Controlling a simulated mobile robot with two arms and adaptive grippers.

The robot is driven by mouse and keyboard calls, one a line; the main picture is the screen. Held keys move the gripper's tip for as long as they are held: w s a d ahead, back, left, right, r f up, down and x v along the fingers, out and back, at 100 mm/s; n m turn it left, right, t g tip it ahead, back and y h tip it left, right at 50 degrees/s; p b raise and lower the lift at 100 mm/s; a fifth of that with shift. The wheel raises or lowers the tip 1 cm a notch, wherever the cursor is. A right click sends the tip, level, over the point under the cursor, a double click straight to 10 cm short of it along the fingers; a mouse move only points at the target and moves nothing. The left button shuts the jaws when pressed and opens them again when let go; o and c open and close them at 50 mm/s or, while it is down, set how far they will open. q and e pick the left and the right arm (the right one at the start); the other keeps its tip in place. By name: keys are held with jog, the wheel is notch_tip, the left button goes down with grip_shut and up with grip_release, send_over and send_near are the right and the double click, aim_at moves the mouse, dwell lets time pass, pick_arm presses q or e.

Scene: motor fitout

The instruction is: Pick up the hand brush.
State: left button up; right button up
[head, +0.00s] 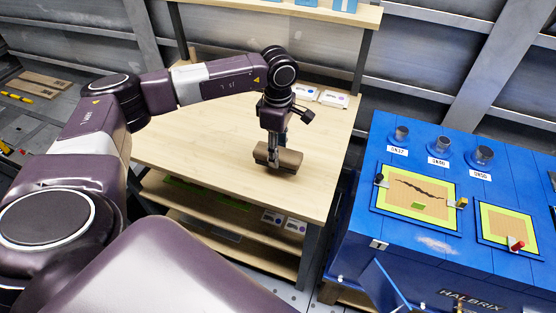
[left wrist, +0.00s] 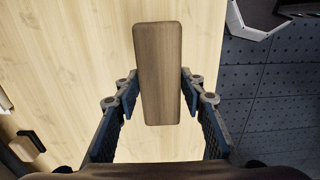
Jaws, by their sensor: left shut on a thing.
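The hand brush (head: 289,160) shows as a brown wooden block near the right part of the wooden workbench. My left gripper (head: 273,161) comes down on it from above and is shut on it. In the left wrist view the brush (left wrist: 158,60) lies between the two fingers of the gripper (left wrist: 158,88), its long side running away from the wrist. Its underside is hidden, and I cannot tell whether it still touches the bench top. My right gripper is in neither view.
The wooden workbench (head: 210,140) is mostly clear around the brush. White boxes (head: 333,98) stand at its back right. A blue cabinet (head: 400,250) with knobs and yellow-green panels stands to the right, across a narrow gap. Shelves below hold small items.

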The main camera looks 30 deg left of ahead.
pick_arm(q)
notch_tip(320, 180, up, 16)
jog(key=b, duration=0.2)
